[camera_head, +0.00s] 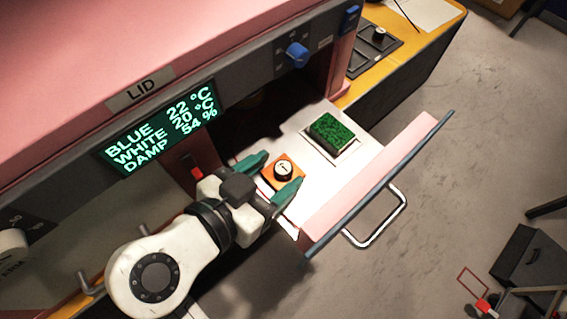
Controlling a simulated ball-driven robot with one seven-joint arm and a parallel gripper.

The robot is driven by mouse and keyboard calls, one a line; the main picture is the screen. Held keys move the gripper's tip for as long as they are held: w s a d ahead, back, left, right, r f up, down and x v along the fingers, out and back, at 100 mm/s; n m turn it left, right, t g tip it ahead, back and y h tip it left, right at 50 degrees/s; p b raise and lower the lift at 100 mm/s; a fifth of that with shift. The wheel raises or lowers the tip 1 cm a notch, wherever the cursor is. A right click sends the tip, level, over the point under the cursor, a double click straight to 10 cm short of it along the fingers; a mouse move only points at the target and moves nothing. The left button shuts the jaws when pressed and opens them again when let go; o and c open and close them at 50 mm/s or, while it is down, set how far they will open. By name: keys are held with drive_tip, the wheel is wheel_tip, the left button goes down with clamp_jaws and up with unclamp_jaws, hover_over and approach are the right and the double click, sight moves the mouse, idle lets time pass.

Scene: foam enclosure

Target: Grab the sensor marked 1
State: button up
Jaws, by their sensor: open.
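The sensor (284,169) is a small round black-and-white knob-like piece. It sits on an orange square base (270,173) in a pulled-out white drawer (322,187). A mark on its top is too small to read for sure. My gripper (277,174) is open, with one teal finger on the upper left side of the sensor and the other on its lower right side. I cannot tell whether either finger touches it.
A green textured block (331,134) sits in a pale holder farther along the drawer. The drawer's pink front (369,181) has a metal handle (377,221). The pink machine's display (163,131) and blue knob (297,54) are above.

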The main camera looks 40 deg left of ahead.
drive_tip(key=shift+w+f, duration=0.1)
drive_tip(key=shift+w, duration=0.1)
drive_tip(key=shift+c, duration=0.3)
drive_tip(key=c, duration=1.1)
